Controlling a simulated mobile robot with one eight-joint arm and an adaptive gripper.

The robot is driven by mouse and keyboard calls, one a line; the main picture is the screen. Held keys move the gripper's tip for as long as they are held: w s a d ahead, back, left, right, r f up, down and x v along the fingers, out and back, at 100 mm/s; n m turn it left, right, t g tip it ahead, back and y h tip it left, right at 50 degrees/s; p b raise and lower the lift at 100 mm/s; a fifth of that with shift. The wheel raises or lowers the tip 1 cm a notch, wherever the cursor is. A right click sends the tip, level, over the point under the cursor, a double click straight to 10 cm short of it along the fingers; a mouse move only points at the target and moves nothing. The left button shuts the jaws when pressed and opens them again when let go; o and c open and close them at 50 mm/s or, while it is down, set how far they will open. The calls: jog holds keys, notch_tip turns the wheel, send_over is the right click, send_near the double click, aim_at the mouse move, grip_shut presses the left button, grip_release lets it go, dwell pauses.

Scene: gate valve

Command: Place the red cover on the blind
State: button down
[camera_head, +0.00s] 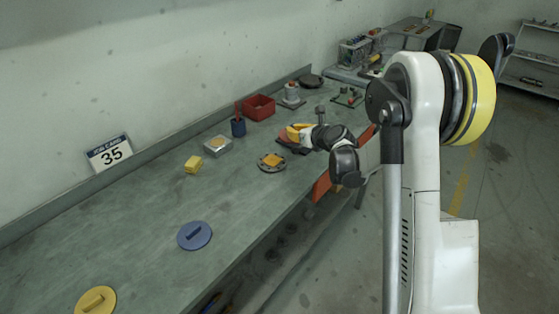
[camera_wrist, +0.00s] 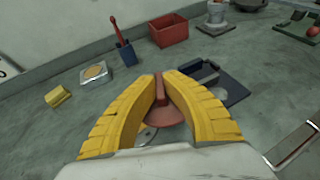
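The red cover (camera_wrist: 166,113) is a dull red disc with a raised bar handle. In the wrist view its handle lies between the yellow fingertips of my gripper (camera_wrist: 161,78), which close on it from both sides. In the head view my gripper (camera_head: 298,131) is over the bench, and the cover is mostly hidden. A round grey plate with an orange block on it (camera_head: 271,162) lies on the bench, nearer the camera than my gripper. A pale curved edge shows below the cover in the wrist view, partly hidden by the fingers. I cannot tell for sure which item is the blind.
A dark plate (camera_wrist: 232,88) lies just right of my gripper. Behind are a blue pen cup (camera_head: 238,127), a red bin (camera_head: 259,107), a small tray (camera_head: 217,146) and a yellow block (camera_head: 193,164). A blue cover (camera_head: 194,235) and a yellow cover (camera_head: 96,301) lie nearer, with clear bench between.

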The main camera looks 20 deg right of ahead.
jog(key=b, duration=0.2)
send_over(273, 161)
notch_tip(273, 161, down, 5)
jog(key=shift+a+r, duration=0.1)
jog(key=shift+r, duration=0.05)
jog(key=shift+f+b, duration=1.05)
jog(key=shift+f, duration=0.95)
jog(key=shift+f, duration=0.1)
jog(key=c, duration=1.6)
grip_release()
